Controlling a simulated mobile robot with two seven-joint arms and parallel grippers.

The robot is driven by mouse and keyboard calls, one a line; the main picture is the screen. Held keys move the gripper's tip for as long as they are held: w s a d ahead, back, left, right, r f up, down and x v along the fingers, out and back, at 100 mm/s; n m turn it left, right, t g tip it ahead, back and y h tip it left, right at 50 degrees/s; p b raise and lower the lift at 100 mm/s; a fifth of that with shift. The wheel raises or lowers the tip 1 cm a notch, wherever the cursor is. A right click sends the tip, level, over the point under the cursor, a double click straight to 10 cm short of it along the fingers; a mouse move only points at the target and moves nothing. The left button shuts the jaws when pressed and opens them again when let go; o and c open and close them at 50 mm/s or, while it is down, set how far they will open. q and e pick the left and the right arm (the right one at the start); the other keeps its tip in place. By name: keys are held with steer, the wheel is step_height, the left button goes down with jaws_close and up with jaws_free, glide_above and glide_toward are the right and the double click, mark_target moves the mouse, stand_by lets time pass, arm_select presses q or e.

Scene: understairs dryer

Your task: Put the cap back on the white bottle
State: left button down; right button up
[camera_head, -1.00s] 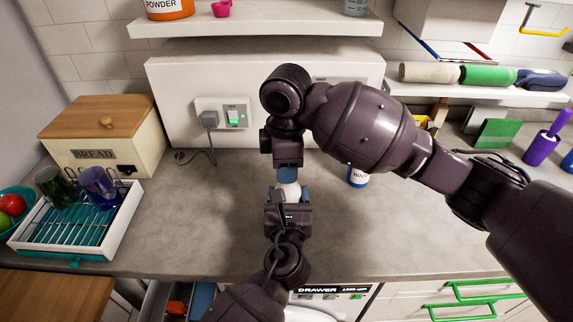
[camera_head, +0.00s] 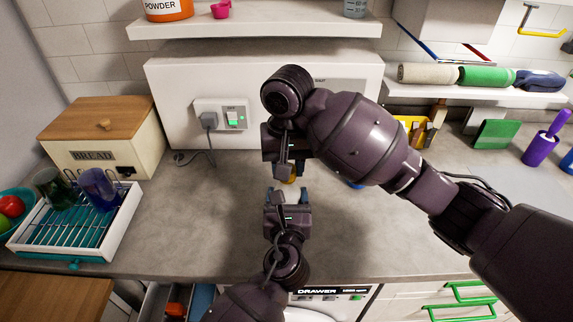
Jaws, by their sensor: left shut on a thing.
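My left gripper (camera_head: 289,200), its arm rising from the bottom edge, is shut on the white bottle (camera_head: 290,194). Only a small pale part of the bottle shows between its blue fingertips. My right gripper (camera_head: 287,174), its arm coming from the right, is directly above the bottle. A small yellow-orange piece (camera_head: 293,179) shows between the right gripper and the bottle top; it may be the cap. I cannot tell whether it touches the bottle or whether the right fingers are shut on it.
A white dish rack (camera_head: 125,222) with cups and a bread box (camera_head: 105,140) stand at left. A wall socket (camera_head: 234,115) is behind. A blue-based container is mostly hidden by my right arm. The grey worktop (camera_head: 190,220) is clear left of my grippers.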

steer(key=m, duration=0.7)
steer(key=shift+d, duration=0.1)
steer(key=m, duration=0.6)
steer(key=shift+s, duration=0.1)
steer(key=o, duration=0.9)
steer(key=shift+r, duration=2.2)
steer(key=shift+c, duration=0.4)
